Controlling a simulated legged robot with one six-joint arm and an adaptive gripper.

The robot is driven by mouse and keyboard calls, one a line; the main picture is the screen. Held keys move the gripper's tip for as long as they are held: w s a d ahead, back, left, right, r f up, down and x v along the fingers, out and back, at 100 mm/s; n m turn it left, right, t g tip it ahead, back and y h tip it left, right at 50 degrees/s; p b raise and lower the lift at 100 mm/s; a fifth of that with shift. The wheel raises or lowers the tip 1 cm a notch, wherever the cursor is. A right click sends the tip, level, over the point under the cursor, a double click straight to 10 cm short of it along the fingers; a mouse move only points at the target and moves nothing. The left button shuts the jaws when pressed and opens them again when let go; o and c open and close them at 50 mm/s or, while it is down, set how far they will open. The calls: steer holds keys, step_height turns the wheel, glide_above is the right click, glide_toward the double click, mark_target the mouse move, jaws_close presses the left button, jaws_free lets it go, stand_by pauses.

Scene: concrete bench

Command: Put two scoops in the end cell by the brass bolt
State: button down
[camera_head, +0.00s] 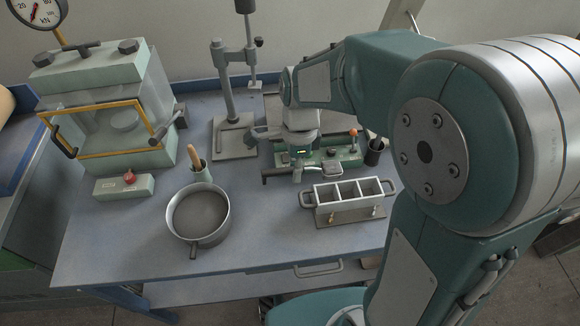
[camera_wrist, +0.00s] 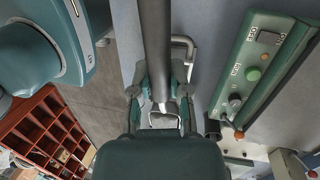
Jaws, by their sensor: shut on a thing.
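The three-cell mould (camera_head: 346,205) stands on the front right of the bench in the head view, a loop handle at each end. The cell contents are unclear. A round pan (camera_head: 229,220) of grey material stands to its left. My gripper (camera_head: 299,176) is behind and left of the mould, shut on what looks like the scoop (camera_head: 333,169). The scoop's small grey head is above the bench behind the mould. In the wrist view my gripper (camera_wrist: 161,105) shows, its grip partly hidden.
A green control unit (camera_head: 345,155) lies behind the mould; it also shows in the wrist view (camera_wrist: 252,75). A grey stand (camera_head: 232,95) rises behind my gripper. A press (camera_head: 110,110) and a red-button box (camera_head: 124,187) are at the left. The front bench between pan and mould is clear.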

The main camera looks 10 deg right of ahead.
mark_target(310, 168)
steer(key=shift+d, duration=0.1)
steer(key=shift+y, duration=0.4)
steer(key=shift+w+d+y, duration=0.1)
steer(key=shift+d+y, duration=0.25)
steer(key=shift+y, duration=0.55)
steer(key=d+y, duration=0.2)
steer(key=y, duration=0.2)
steer(key=shift+w+d+r+n+g, duration=0.1)
steer(key=shift+d+r+n+g, duration=0.2)
steer(key=shift+d+r, duration=0.1)
steer(key=y, duration=0.1)
steer(key=d+y, duration=0.2)
steer(key=y, duration=0.1)
steer(key=shift+w+r+n+g, duration=0.1)
steer(key=shift+r+n+g, duration=0.2)
steer(key=shift+r, duration=0.05)
steer(key=shift+d, duration=0.1)
